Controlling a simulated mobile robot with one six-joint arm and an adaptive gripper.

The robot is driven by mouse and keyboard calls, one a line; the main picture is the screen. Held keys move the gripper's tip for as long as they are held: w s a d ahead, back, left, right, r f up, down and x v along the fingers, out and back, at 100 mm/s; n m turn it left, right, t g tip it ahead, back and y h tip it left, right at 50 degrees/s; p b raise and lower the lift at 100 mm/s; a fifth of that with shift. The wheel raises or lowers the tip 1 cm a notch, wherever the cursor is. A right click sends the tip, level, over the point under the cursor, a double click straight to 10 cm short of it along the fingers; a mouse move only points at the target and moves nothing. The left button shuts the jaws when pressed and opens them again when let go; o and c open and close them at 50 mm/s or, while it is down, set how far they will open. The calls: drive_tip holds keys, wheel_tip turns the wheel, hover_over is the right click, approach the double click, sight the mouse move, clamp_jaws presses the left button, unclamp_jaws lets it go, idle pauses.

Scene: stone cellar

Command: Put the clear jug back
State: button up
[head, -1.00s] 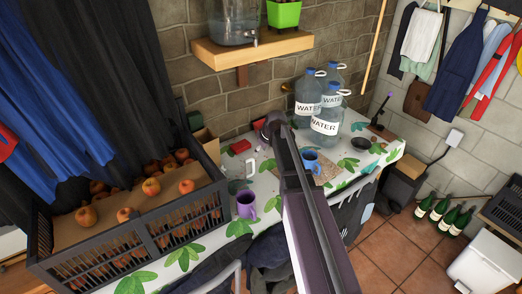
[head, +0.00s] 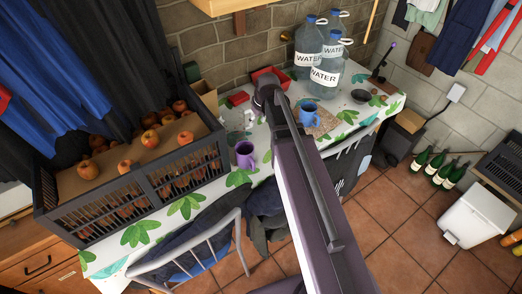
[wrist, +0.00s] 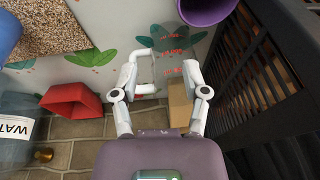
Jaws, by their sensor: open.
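The clear jug (wrist: 170,45) is see-through with red markings. In the wrist view it stands on the leaf-patterned table cloth, between and just beyond the fingertips. My gripper (wrist: 162,68) is open around the near part of the jug, with nothing visibly clamped. Whether a finger touches the jug I cannot tell. In the head view the jug (head: 237,120) shows faintly behind the purple mug (head: 245,154), left of my arm. My gripper's fingers are hidden there behind my arm.
The purple mug (wrist: 203,10) and the black crate (wrist: 265,75) of fruit are close to the right finger in the wrist view. A red box (wrist: 72,98) lies left. A blue mug (head: 308,112) and large water bottles (head: 325,75) stand right of my arm in the head view.

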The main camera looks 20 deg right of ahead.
drive_tip(key=s+a+m+g+h, duration=0.1)
drive_tip(key=s+a+m+g, duration=0.1)
drive_tip(key=s, duration=1.3)
drive_tip(key=shift+s+a+f+m+h, duration=0.15)
drive_tip(key=shift+a+f+m+h, duration=0.15)
drive_tip(key=shift+a+m, duration=0.4)
drive_tip(key=shift+d, duration=0.15)
